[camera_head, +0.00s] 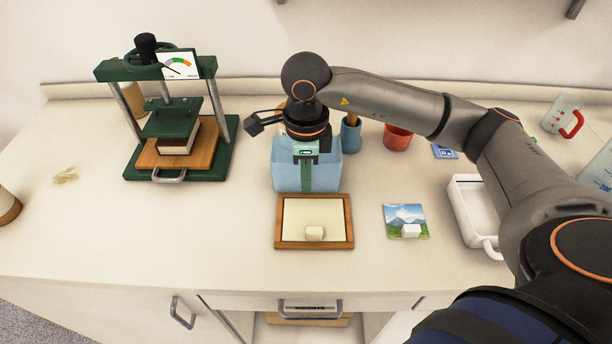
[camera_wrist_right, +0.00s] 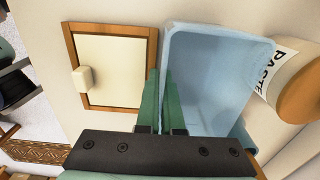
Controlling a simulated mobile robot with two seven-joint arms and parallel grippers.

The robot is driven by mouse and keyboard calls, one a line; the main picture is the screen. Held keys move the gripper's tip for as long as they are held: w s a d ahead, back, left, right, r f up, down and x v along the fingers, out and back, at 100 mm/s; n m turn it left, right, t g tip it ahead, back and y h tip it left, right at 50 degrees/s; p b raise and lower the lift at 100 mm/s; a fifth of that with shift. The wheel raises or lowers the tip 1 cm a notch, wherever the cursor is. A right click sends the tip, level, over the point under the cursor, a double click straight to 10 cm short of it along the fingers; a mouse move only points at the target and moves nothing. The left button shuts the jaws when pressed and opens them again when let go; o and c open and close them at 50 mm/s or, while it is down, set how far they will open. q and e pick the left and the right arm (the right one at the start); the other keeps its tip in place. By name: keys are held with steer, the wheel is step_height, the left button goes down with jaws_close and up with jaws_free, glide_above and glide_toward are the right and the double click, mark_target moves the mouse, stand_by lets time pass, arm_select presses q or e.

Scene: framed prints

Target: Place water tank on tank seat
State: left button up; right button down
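The light-blue open-topped tub (camera_head: 332,172), which I take as the water tank, is upright at the middle of the counter, behind a wood-framed tray. My right gripper (camera_head: 306,178) reaches down at its front wall. In the right wrist view the tank (camera_wrist_right: 212,75) lies beside the framed tray, and the green fingers of the gripper (camera_wrist_right: 162,95) stand close together on either side of its near wall. The gripper looks shut on that wall. I cannot tell whether the tank's bottom touches the counter. No tank seat is clearly recognisable. My left gripper is not in view.
The wood-framed tray (camera_head: 279,222) holds a small white block. A picture card (camera_head: 397,215) with another block and a white tray (camera_head: 463,203) lie to the right. A blue cup (camera_head: 351,138) and red cup (camera_head: 397,138) stand behind. A green press (camera_head: 221,150) stands left.

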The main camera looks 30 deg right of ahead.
steer(key=shift+f, duration=0.15)
steer(key=c, duration=1.5)
jaws_free()
steer(key=o, duration=0.4)
